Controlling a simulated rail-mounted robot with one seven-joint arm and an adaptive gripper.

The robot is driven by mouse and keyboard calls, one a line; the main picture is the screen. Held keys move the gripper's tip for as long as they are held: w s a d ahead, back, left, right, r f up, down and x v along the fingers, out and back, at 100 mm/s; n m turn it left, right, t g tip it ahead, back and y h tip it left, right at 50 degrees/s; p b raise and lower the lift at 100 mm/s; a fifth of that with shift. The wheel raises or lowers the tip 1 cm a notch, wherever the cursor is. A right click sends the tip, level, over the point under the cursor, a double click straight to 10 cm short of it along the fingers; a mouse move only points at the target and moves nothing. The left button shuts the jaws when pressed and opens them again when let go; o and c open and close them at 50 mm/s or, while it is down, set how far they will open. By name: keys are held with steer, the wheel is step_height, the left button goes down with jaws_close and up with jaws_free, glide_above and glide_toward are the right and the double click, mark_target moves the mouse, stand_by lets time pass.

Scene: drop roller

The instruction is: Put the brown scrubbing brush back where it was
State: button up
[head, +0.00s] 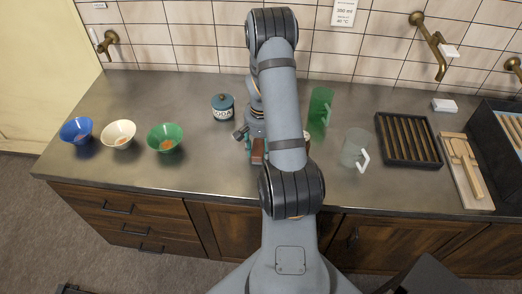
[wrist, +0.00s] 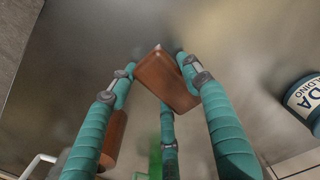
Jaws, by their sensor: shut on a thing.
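The brown scrubbing brush shows as a brown block (wrist: 166,80) between the teal fingers of my gripper (wrist: 156,66) in the wrist view. My gripper is shut on it, and the block sits tilted between the fingertips. In the head view a brown piece of it (head: 258,151) shows just left of my arm, over the counter. My arm hides most of the gripper there. I cannot tell whether the brush touches the counter.
A soda tin (head: 223,107) stands left of my gripper. Another brown piece (wrist: 114,138) is partly hidden behind a finger. Left are blue (head: 76,131), white (head: 118,134) and green (head: 165,138) bowls. A black slatted tray (head: 379,140) is right.

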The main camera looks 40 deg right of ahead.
steer(key=shift+f, duration=0.15)
steer(key=shift+f+b, duration=0.15)
steer(key=shift+b, duration=0.2)
steer(key=o, duration=0.9)
steer(key=shift+o, duration=0.6)
step_height(320, 180, up, 13)
steer(key=shift+f+b, duration=0.2)
steer(key=shift+b, duration=0.25)
